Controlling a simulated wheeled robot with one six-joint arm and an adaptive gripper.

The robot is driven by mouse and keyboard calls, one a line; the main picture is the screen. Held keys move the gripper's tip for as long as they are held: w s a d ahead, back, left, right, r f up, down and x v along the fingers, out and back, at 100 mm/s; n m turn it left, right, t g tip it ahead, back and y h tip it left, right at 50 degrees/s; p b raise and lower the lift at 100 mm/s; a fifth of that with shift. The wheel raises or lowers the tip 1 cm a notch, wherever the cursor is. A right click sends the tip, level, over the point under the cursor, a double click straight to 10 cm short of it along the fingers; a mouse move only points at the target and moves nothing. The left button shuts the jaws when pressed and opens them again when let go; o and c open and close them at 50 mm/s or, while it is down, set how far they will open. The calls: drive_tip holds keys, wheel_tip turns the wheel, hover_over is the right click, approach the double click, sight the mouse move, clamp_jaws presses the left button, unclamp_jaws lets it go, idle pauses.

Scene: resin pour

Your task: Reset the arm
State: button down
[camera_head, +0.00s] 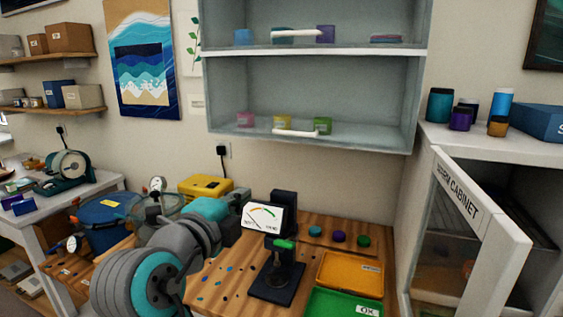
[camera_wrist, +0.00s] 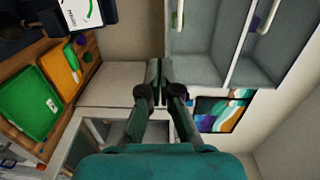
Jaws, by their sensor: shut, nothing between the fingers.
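My gripper (camera_wrist: 160,72) is shut and empty in the wrist view, its two dark fingers together above the teal palm. It points into open air, with no object touching the fingertips. In the head view my grey and teal arm reaches up from the lower left across the front of the wooden bench (camera_head: 222,272). I cannot make out the fingers clearly in that view.
A dark press (camera_head: 277,275) with a gauge (camera_head: 262,217) stands on the bench, beside an orange tray (camera_head: 350,274) and a green tray (camera_head: 342,304). A wall shelf unit (camera_head: 310,50) hangs above. An open white cabinet door (camera_head: 480,220) stands right. A yellow box (camera_head: 205,188) sits behind my arm.

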drive_tip(key=d+f+n+y, duration=0.25)
drive_tip(key=f+n, duration=0.25)
drive_tip(key=f, duration=0.5)
drive_tip(key=d+f+n+y, duration=0.1)
drive_tip(key=d+f+n, duration=0.3)
drive_tip(key=f, duration=0.7)
drive_tip(key=s+d+f+n+y, duration=0.1)
drive_tip(key=s+d+f+n, duration=0.35)
drive_tip(key=f, duration=0.35)
drive_tip(key=s+d+f+n+y, duration=0.2)
drive_tip(key=s+d+f+n, duration=0.15)
drive_tip(key=s+f, duration=0.4)
drive_tip(key=s+d+f+n, duration=0.1)
drive_tip(key=s+d+f, duration=0.15)
drive_tip(key=s, duration=0.25)
drive_tip(key=s+d+f+n+g, duration=0.1)
drive_tip(key=s+d+f, duration=0.15)
drive_tip(key=s, duration=0.25)
drive_tip(key=s+d+f+n, duration=0.1)
drive_tip(key=s+d+f, duration=0.15)
drive_tip(key=s, duration=0.35)
drive_tip(key=s+d+r, duration=0.2)
drive_tip(key=s, duration=0.7)
drive_tip(key=s+d+r+n, duration=0.1)
drive_tip(key=s+d+r, duration=0.1)
drive_tip(key=s, duration=0.6)
drive_tip(key=shift+s+r+n+g+h, duration=0.2)
drive_tip(key=shift+s+n+g+h, duration=0.1)
drive_tip(key=shift+s+h, duration=0.15)
drive_tip(key=shift+w, duration=0.1)
